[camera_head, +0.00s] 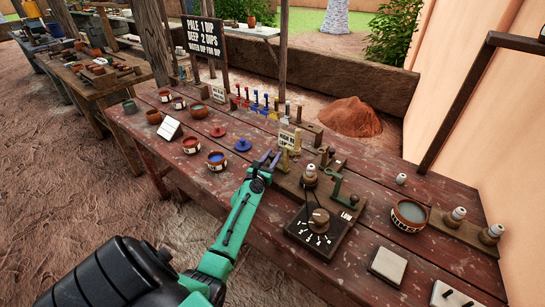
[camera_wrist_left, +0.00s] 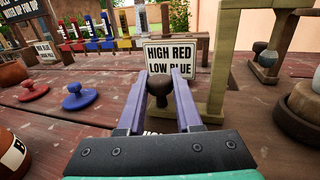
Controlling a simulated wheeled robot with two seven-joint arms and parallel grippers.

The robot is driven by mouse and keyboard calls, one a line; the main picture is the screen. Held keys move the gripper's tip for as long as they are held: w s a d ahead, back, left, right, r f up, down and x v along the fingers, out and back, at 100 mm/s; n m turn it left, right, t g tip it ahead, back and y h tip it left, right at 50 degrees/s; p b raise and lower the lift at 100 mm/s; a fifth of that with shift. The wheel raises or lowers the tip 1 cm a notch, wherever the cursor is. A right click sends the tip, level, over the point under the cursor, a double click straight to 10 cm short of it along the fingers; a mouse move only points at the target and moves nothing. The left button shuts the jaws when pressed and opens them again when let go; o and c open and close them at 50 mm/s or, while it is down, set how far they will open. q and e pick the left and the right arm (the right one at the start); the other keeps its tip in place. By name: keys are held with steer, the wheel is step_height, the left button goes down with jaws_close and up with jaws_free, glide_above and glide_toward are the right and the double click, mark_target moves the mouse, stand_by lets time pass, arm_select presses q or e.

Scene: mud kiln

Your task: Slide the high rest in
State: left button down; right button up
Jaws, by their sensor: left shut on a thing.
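My left gripper (camera_head: 268,160) reaches over the middle of the table, and its two purple fingers (camera_wrist_left: 160,88) show in the left wrist view. They are shut on a dark round knob (camera_wrist_left: 159,95), which I take to be the high rest's handle. What the knob joins to is hidden. A sign reading HIGH RED LOW BLUE (camera_wrist_left: 170,52) stands just behind it; it also shows in the head view (camera_head: 288,138). A wooden post (camera_wrist_left: 216,85) stands right of the fingers. Dark tips at the lower right edge (camera_head: 457,298) may be my right gripper; their state is unclear.
A dial box (camera_head: 319,232) stands in front of a wooden base with a green lever (camera_head: 337,186). Red and blue knobbed lids (camera_head: 243,145) lie to the left. Bowls of glaze (camera_head: 217,160) stand further left, and another bowl (camera_head: 409,214) stands right. Several coloured pegs stand in a rack behind.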

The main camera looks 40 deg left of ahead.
mark_target(282, 167)
arm_select(q)
steer(key=d+p, duration=0.1)
steer(key=d, duration=0.2)
steer(key=shift+d, duration=0.35)
steer(key=shift+d+f, duration=0.1)
steer(key=shift+d, duration=0.2)
steer(key=c, duration=0.9)
jaws_free()
steer(key=shift+c, duration=0.2)
steer(key=o, duration=0.4)
steer(key=shift+d, duration=0.1)
steer(key=shift+c, duration=0.2)
